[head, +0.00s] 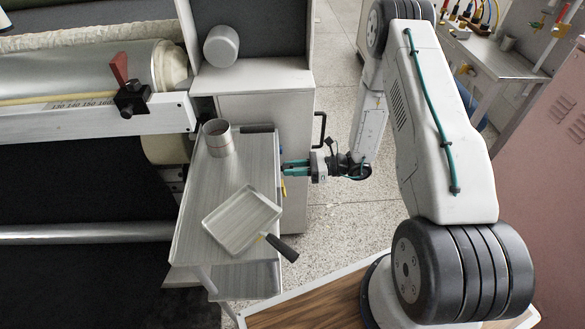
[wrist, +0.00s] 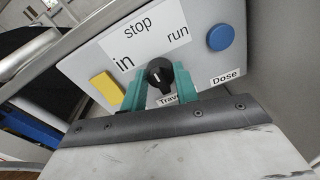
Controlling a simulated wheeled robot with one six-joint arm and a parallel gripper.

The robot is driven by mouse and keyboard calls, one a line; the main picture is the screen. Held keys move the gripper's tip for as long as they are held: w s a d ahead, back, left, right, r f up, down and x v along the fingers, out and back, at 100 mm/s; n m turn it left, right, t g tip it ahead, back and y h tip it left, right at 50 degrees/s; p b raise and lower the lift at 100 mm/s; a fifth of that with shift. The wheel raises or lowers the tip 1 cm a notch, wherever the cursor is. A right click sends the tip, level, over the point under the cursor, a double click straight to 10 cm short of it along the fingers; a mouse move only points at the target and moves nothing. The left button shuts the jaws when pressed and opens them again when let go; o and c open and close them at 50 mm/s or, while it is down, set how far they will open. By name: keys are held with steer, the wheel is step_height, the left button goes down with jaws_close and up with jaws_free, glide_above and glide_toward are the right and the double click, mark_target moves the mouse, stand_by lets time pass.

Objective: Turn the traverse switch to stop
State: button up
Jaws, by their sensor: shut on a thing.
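The traverse switch is a black rotary knob (wrist: 159,74) on a light panel (wrist: 85,66) in the wrist view. A partly covered label starting "Trav" is below it. The words "stop", "in" and "run" are printed above and to its left. A pale mark on the knob points roughly upward; I cannot tell exactly which word it lines up with. My gripper (wrist: 158,90) has its two teal fingers on either side of the knob, shut on it.
The metal cart (head: 196,190), close to my gripper, holds a metal cup (head: 218,140) and a shallow pan (head: 241,222). A cabinet with a black handle (head: 319,130) stands behind.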

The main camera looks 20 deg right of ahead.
steer(key=shift+d, duration=0.1)
steer(key=o, duration=1)
steer(key=v, duration=0.7)
steer(key=shift+s+d, duration=0.1)
steer(key=shift+d, duration=0.25)
